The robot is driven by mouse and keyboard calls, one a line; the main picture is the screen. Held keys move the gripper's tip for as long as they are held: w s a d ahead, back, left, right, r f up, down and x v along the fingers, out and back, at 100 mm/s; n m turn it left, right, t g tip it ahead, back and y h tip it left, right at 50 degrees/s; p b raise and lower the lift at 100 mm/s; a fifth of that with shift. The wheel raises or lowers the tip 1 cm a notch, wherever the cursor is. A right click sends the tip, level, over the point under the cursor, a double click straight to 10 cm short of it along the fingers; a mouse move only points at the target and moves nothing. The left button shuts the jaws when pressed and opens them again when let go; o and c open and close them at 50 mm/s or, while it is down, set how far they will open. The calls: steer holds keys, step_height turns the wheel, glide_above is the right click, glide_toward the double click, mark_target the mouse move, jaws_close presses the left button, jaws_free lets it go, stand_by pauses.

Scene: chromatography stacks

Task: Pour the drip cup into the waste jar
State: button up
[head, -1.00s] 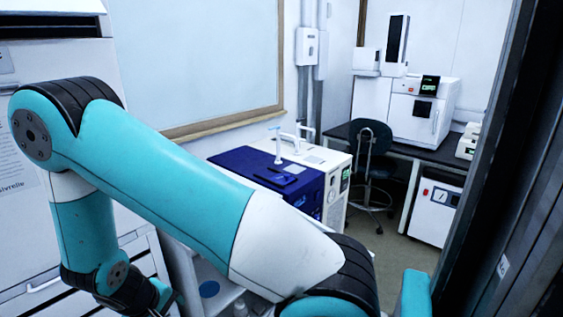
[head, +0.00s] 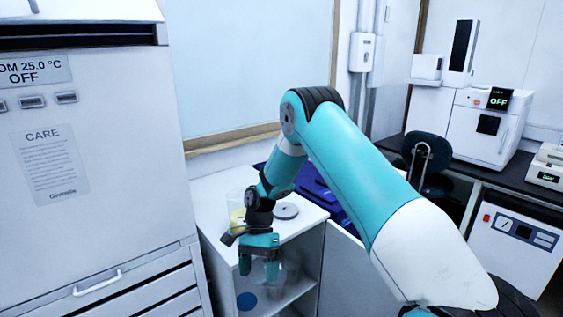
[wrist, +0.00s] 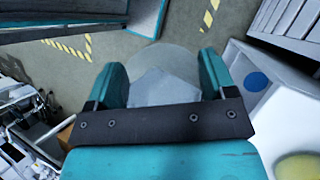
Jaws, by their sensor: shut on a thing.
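My gripper (head: 259,262) points down in front of the open white cabinet and is shut on a clear, translucent cup, the drip cup (wrist: 165,88). In the wrist view the cup sits between my two teal fingers; its contents cannot be told. A clear vessel with yellow contents (head: 236,216), which looks like the waste jar, stands on the cabinet top, partly hidden behind my wrist. Its yellow inside also shows at the lower right of the wrist view (wrist: 299,167). My gripper is lower than the cabinet top, in front of it and apart from the jar.
A grey round disc (head: 285,211) lies on the white cabinet top (head: 212,192), right of the jar. A large white oven (head: 100,130) stands close on the left. A dark blue unit stands behind right.

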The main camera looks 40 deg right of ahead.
steer(key=w+d+r+m+t+p, duration=0.1)
steer(key=w+d+r+m+t, duration=0.1)
steer(key=d+r+m+t, duration=0.2)
steer(key=w+d+r+m+t+y, duration=0.1)
steer(key=w+d+r+m+t, duration=0.1)
steer(key=d+r+m+t, duration=0.2)
steer(key=w+d+r+m+t+p, duration=0.1)
steer(key=d+r+m+t, duration=0.3)
steer(key=r+m+t, duration=0.5)
step_height(320, 180, up, 7)
steer(key=shift+w+f+m+t+y+p, duration=0.1)
steer(key=shift+w+m+t+y+p, duration=0.25)
steer(key=shift+w, duration=0.55)
